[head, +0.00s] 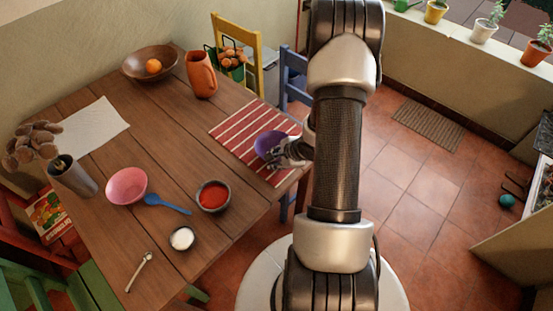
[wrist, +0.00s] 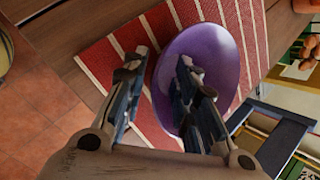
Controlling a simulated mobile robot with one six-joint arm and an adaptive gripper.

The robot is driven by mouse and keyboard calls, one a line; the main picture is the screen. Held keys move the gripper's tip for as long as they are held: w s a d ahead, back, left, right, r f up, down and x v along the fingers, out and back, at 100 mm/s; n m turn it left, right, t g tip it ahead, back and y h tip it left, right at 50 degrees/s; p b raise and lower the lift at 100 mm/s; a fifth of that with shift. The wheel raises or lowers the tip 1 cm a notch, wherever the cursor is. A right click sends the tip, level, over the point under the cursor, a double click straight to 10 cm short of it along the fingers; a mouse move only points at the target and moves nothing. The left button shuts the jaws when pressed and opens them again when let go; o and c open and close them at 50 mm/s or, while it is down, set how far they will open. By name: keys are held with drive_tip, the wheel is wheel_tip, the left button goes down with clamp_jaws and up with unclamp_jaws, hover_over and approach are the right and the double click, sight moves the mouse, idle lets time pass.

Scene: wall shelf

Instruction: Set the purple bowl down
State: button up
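The purple bowl (head: 266,142) is on the red and white striped placemat (head: 236,130) at the table's right edge; I see no clear gap under it. In the wrist view the bowl (wrist: 212,62) lies over the striped placemat (wrist: 100,65). My gripper (head: 287,152) is at the bowl's near right side. In the wrist view my gripper's fingers (wrist: 160,75) stand apart, one outside the bowl's edge and one over the bowl. The edge shows between them, with a gap to the outer finger. Contact with the inner finger is hard to tell.
An orange jug (head: 201,76) and a wooden bowl (head: 149,63) with an orange stand at the back. A pink bowl (head: 127,186), a blue spoon (head: 166,203) and a bowl of red powder (head: 213,196) are left of the placemat. A blue chair (head: 291,80) stands close behind.

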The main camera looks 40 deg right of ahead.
drive_tip(key=shift+r, duration=0.1)
drive_tip(key=shift+s+r, duration=0.1)
drive_tip(key=shift+r, duration=0.2)
drive_tip(key=p+v, duration=0.6)
drive_tip(key=v, duration=0.6)
drive_tip(key=w+a+r+n+g+h, duration=0.1)
drive_tip(key=w+a+r+n+h, duration=0.1)
drive_tip(key=r+n, duration=0.6)
drive_tip(key=w+a+r+n+h, duration=0.1)
drive_tip(key=a+r+n+h, duration=0.25)
drive_tip(key=r, duration=0.85)
drive_tip(key=s+a+r+n+y, duration=0.1)
drive_tip(key=s+a+r+n, duration=0.2)
drive_tip(key=a, duration=0.3)
drive_tip(key=s+a+r+n+y, duration=0.2)
drive_tip(key=s+a+r+n, duration=0.1)
drive_tip(key=s+a+n, duration=0.2)
drive_tip(key=s+a+r+n+g+y, duration=0.1)
drive_tip(key=s+a+r+n, duration=0.3)
drive_tip(key=a, duration=0.5)
drive_tip(key=shift+s+a+n+y, duration=0.2)
drive_tip(key=shift+s+n+y, duration=0.3)
drive_tip(key=shift+n, duration=0.25)
drive_tip(key=shift+w, duration=0.1)
